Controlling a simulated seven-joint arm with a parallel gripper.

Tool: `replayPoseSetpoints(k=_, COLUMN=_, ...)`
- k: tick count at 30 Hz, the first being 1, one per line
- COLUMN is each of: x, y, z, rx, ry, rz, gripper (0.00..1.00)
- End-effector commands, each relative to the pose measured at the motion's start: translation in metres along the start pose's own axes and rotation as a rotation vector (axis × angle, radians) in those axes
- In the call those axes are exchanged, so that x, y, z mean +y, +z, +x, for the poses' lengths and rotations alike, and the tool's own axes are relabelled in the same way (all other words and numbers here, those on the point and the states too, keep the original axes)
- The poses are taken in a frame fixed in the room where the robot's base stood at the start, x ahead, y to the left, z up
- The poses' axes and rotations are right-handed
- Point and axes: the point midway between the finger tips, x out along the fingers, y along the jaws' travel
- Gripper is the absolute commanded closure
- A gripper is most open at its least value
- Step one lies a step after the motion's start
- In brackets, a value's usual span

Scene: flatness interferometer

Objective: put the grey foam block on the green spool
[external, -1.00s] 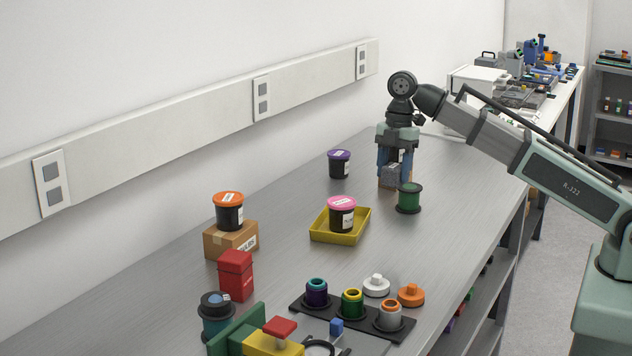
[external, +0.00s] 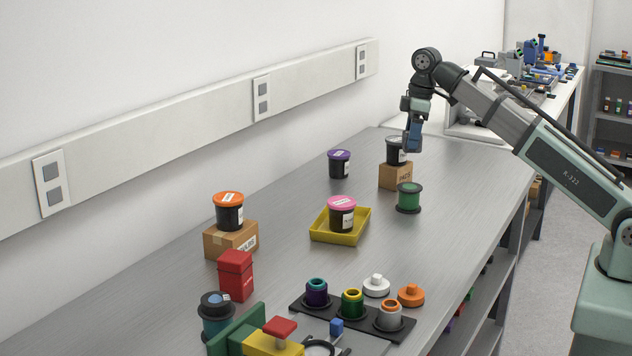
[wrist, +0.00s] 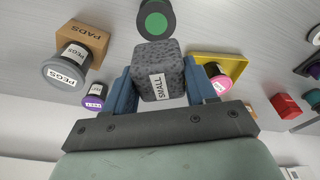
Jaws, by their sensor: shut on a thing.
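My gripper (external: 412,146) is shut on the grey foam block (wrist: 158,72), a speckled block with a white label reading SMALL. In the wrist view the block sits between the two blue fingers; in the external view the fingers mostly hide it. The gripper is raised above the bench, with its fingers pointing down. The green spool (external: 409,198) stands upright on the bench, below the gripper and apart from it.
A cardboard box (external: 394,176) marked PADS carries a grey-lidded jar (external: 397,152) beside the spool. A purple-lidded jar (external: 339,164) stands left of it. A yellow tray (external: 325,234) holds a pink-lidded jar (external: 341,216). The bench right of the spool is clear.

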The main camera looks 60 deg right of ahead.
Motion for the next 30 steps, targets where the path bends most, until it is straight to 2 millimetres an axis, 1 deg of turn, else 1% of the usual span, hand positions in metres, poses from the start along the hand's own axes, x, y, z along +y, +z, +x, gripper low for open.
replayPoseSetpoints(k=3, x=0.002, y=0.001, z=0.000, rx=0.000, ry=0.026, rz=0.164, gripper=0.72)
replayPoseSetpoints(k=9, x=0.002, y=0.001, z=0.000, rx=0.001, ry=0.057, rz=0.373, gripper=0.72)
replayPoseSetpoints(k=12, x=0.002, y=0.001, z=0.000, rx=0.001, ry=0.067, rz=0.436, gripper=0.72)
replayPoseSetpoints(k=17, x=0.002, y=0.002, z=0.003, rx=0.000, ry=0.074, rz=0.483, gripper=0.72)
replayPoseSetpoints(k=20, x=0.002, y=0.004, z=0.011, rx=-0.001, ry=0.074, rz=0.489, gripper=0.72)
replayPoseSetpoints(k=27, x=0.001, y=0.010, z=0.047, rx=-0.002, ry=0.074, rz=0.487, gripper=0.72)
replayPoseSetpoints(k=30, x=0.002, y=0.011, z=0.058, rx=-0.001, ry=0.074, rz=0.487, gripper=0.72)
